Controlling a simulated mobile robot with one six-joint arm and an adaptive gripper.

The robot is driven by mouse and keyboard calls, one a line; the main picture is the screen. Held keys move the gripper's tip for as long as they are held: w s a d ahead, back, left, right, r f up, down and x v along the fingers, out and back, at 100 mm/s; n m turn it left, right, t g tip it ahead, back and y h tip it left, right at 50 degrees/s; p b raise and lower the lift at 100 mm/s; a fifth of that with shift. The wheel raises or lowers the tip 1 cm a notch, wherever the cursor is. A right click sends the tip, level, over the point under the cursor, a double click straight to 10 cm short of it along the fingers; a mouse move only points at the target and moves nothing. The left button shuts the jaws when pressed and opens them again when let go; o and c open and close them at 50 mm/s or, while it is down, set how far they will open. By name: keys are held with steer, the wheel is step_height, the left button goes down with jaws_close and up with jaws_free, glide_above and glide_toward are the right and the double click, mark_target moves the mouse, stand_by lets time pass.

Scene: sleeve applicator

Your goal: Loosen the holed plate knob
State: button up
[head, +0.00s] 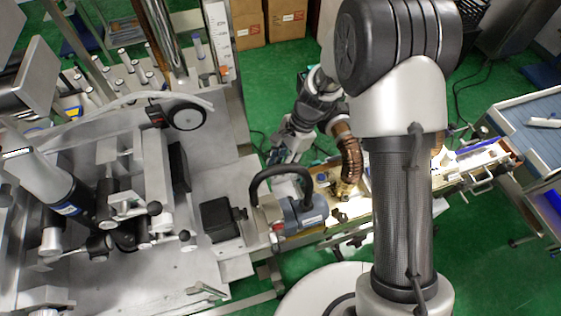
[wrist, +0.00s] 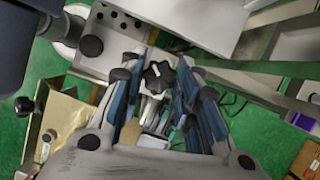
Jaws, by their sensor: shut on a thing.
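In the wrist view, a black star-shaped knob (wrist: 158,77) sits between the fingertips of my gripper (wrist: 160,70). The blue-grey fingers stand on either side of it, and my gripper is shut on it. A grey metal plate with a row of holes (wrist: 122,20) lies just beyond the fingertips, at the top. In the head view, my gripper (head: 284,152) is low beside the machine, partly behind my arm. The knob cannot be made out in that view.
A round black knob (wrist: 91,46) is close left of the fingers. A light metal box (wrist: 205,22) is at upper right. In the head view, a motor with a black curved handle (head: 303,212) stands just below my gripper, and a conveyor (head: 465,168) runs right. Green floor is open behind.

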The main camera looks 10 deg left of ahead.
stand_by(0.4)
steer(key=o, duration=1.1)
steer(key=shift+c, duration=0.2)
steer(key=shift+r, duration=0.1)
steer(key=v, duration=1.1)
steer(key=shift+d+r, duration=0.15)
steer(key=shift+r, duration=0.25)
steer(key=shift+w, duration=0.1)
